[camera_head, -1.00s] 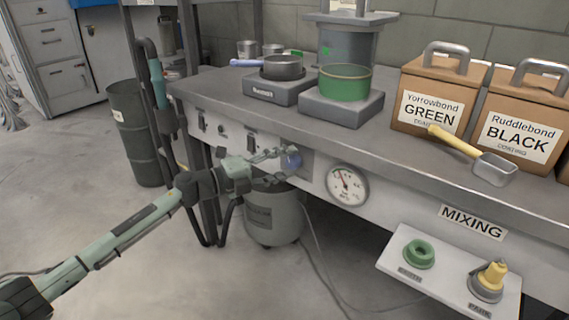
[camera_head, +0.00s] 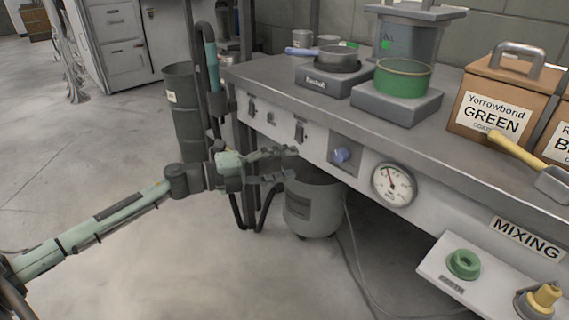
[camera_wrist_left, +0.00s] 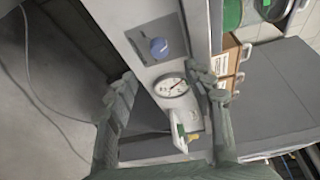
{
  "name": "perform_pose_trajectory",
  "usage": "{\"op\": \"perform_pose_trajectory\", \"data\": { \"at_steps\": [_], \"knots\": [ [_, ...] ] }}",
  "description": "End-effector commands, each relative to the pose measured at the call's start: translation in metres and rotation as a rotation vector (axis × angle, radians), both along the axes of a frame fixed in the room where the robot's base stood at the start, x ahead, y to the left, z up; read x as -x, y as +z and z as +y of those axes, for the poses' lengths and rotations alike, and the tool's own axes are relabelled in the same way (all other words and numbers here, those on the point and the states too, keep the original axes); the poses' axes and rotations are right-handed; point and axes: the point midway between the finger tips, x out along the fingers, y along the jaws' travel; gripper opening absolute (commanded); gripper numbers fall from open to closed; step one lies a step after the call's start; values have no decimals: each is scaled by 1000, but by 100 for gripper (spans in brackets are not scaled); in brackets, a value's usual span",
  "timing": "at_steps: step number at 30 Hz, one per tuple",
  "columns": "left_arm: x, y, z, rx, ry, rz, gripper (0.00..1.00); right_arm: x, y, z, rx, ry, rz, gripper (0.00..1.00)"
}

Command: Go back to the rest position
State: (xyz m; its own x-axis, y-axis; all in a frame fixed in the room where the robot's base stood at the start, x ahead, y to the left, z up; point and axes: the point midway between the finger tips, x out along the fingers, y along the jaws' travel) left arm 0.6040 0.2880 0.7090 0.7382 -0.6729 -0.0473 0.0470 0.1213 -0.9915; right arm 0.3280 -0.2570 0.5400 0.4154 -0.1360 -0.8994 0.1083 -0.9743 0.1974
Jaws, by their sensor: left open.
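My left gripper (camera_head: 285,165) is open and empty in front of the workbench's front panel. Its arm comes in from the left in the head view. A blue knob (camera_head: 341,155) sits on the panel to the right of the fingertips, apart from them. In the left wrist view, the two fingers of my left gripper (camera_wrist_left: 165,88) stand wide apart at the sides. The blue knob (camera_wrist_left: 159,48) and the gauge (camera_wrist_left: 171,86) show between and beyond them. My right gripper is in neither view.
The workbench (camera_head: 420,140) runs along the right. It carries a small pan (camera_head: 338,58), a green pot (camera_head: 402,77) and a cardboard box labelled GREEN (camera_head: 500,95). A grey canister (camera_head: 312,205) stands under the bench and a dark barrel (camera_head: 188,115) beside it. The floor at left is clear.

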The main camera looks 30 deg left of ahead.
Motion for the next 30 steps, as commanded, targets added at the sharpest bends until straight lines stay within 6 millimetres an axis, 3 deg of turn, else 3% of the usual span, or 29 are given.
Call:
{"op": "perform_pose_trajectory", "data": {
  "at_steps": [14,17,20,23,25,30],
  "knots": [
    [-1,0,0,14,16,4,52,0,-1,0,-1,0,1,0],
    [-6,-4,1,96,102,30,52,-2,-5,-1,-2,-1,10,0],
    [-12,-16,11,258,294,103,52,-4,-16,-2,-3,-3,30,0],
    [-5,-51,32,459,562,248,52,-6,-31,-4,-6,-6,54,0],
    [14,-89,45,586,759,383,52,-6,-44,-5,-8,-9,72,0],
    [99,-185,49,795,1184,758,52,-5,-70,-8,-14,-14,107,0]
  ]
}}
